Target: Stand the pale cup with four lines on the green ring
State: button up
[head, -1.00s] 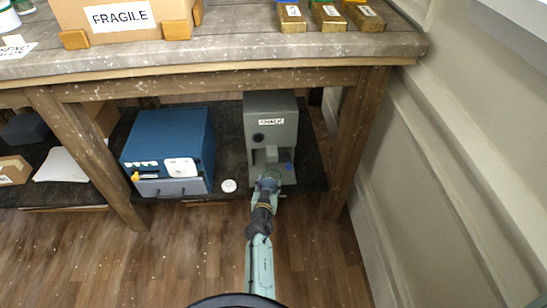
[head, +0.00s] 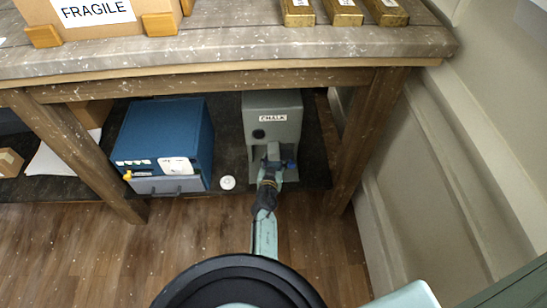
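I cannot make out a pale cup with four lines or a green ring in the head view. My arm reaches up from the bottom to the grey machine labelled CHALK (head: 272,102) on the lower shelf. My gripper (head: 273,158) is at the recess in the front of this machine, small and seen from behind. Its fingers and anything between them are too small and hidden to read. A small blue spot (head: 291,165) shows just right of the gripper, at the recess.
A blue box (head: 172,130) with a grey front stands left of the machine. A small white disc (head: 228,183) lies between them. Wooden legs (head: 368,140) flank the shelf. The worktop (head: 230,48) above holds a FRAGILE box (head: 98,14) and gold bars (head: 342,12).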

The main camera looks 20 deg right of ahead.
jog(key=shift+a, duration=0.1)
jog(key=shift+s+f, duration=0.1)
jog(key=shift+f, duration=0.15)
jog(key=o, duration=1.2)
